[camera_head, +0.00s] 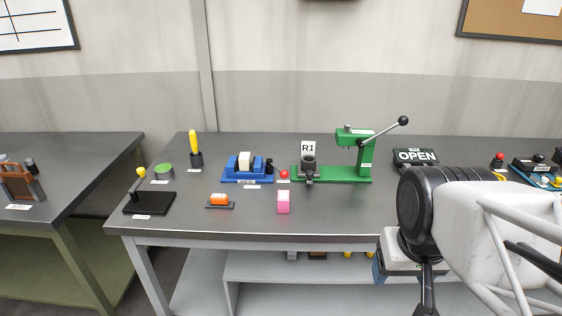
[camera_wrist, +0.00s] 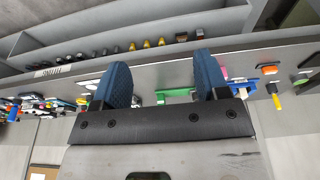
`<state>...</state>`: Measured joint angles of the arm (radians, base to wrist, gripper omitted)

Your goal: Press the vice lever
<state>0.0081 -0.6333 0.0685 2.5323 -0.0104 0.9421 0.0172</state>
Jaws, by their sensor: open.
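The blue vice (camera_head: 235,174) stands near the middle of the table with a whitish block (camera_head: 245,160) between its jaws. A small black lever (camera_head: 269,164) stands upright at its right end. My gripper is open and empty; its two blue fingers (camera_wrist: 162,72) show wide apart in the wrist view. In the head view my arm is at the lower right, in front of the table and well apart from the vice.
A green press (camera_head: 365,160) with a long ball-ended lever (camera_head: 403,121) stands right of the vice, with a red ball (camera_head: 284,174) between them. A yellow-handled tool (camera_head: 194,144) is left. The table's front strip is largely clear.

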